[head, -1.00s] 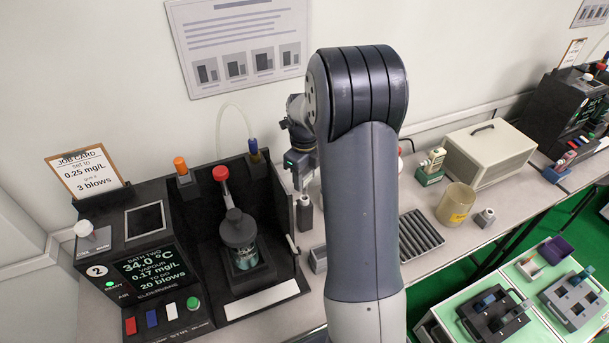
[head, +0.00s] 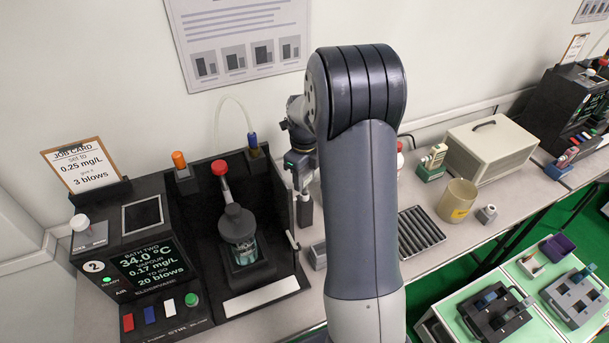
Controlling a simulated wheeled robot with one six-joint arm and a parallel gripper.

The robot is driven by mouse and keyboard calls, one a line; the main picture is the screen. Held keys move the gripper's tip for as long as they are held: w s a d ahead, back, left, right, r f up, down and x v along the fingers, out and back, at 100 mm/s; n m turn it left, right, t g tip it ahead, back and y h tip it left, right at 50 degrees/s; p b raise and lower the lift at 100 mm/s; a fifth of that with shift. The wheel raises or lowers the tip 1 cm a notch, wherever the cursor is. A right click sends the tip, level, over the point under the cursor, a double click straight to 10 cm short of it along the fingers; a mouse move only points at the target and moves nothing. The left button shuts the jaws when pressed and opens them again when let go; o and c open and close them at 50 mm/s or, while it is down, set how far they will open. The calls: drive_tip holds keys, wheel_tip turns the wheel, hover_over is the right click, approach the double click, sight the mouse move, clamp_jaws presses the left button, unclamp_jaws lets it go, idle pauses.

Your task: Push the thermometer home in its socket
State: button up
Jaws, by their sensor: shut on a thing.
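My gripper (head: 303,183) shows small beside the upper arm, pointing down at the right side of the black bath unit (head: 265,300). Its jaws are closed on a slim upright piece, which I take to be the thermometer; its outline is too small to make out. A small dark upright block (head: 304,212) with a pale top is directly below the fingers. I cannot tell whether this block is the socket or part of the held piece, or how deep anything sits. A red-knobbed rod (head: 219,168) stands in the lidded jar (head: 238,228) in the bath unit.
An orange-capped piece (head: 179,160) and a blue-capped piece (head: 252,140) stand at the unit's back. The control panel (head: 152,268) is at left. A small grey box (head: 318,255), ribbed tray (head: 420,231) and beige cup (head: 457,200) lie right. My arm hides the bench middle.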

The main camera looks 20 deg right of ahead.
drive_tip(key=shift+f+b, duration=0.5)
drive_tip(key=shift+f, duration=0.3)
drive_tip(key=o, duration=1.4)
drive_tip(key=shift+c, duration=0.2)
wheel_tip(320, 180, up, 11)
drive_tip(key=shift+f+b, duration=0.1)
drive_tip(key=shift+b, duration=0.3)
